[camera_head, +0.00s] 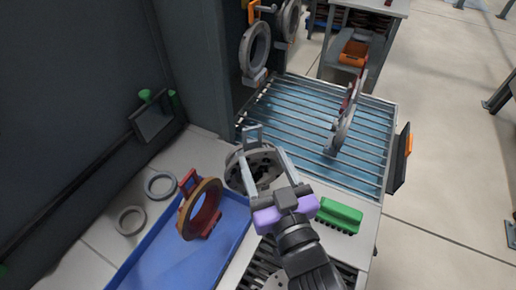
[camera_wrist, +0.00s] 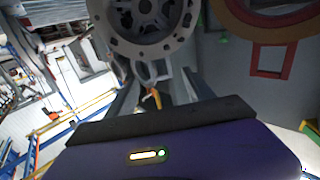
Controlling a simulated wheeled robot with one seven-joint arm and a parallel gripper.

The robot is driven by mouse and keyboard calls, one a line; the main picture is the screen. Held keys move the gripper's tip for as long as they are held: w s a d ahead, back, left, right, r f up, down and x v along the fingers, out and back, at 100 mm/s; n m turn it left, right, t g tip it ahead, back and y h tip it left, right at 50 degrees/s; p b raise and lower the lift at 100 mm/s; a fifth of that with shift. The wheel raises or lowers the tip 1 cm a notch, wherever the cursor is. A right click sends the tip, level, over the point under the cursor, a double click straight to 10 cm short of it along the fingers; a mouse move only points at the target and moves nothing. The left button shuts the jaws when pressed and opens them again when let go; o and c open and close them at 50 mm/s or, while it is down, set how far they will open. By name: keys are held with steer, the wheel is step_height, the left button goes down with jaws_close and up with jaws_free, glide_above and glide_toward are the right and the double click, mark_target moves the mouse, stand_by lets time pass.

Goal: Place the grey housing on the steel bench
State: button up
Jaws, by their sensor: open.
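The grey housing (camera_head: 262,157), round with a flange of holes, is at the bench's far end, by the slatted conveyor. In the wrist view the housing (camera_wrist: 146,47) fills the top, with its ring of bolt holes facing the camera. My gripper (camera_head: 262,172) is open, its two fingers spread at the housing; I cannot tell whether they touch it. The fingers also show in the wrist view (camera_wrist: 160,88), below the housing. The pale bench (camera_head: 183,147) runs along the dark wall. My gripper hides part of the housing and the bench.
A blue tray (camera_head: 165,262) holds a brown ring with a red bracket (camera_head: 186,222). Two grey rings (camera_head: 130,221) lie on the bench left of it. A green brush (camera_head: 340,214) is right of my gripper. Grey ring parts (camera_head: 254,53) hang over the blue slatted conveyor (camera_head: 300,112).

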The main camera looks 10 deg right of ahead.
steer(key=shift+s+d, duration=0.15)
steer(key=shift+s, duration=0.3)
steer(key=s+d+f+g+h, duration=0.1)
steer(key=s+d+f, duration=0.3)
steer(key=s, duration=0.3)
steer(key=s+d+f+g, duration=0.1)
steer(key=s+d+f, duration=0.35)
steer(key=s, duration=0.25)
steer(key=s+d+m+h, duration=0.1)
steer(key=s+d, duration=0.2)
steer(key=s, duration=0.4)
steer(key=s+d+m+h, duration=0.1)
steer(key=s+d, duration=0.2)
steer(key=s, duration=0.5)
steer(key=shift+s+r+g+h, duration=0.3)
steer(key=shift+r+g+h, duration=0.1)
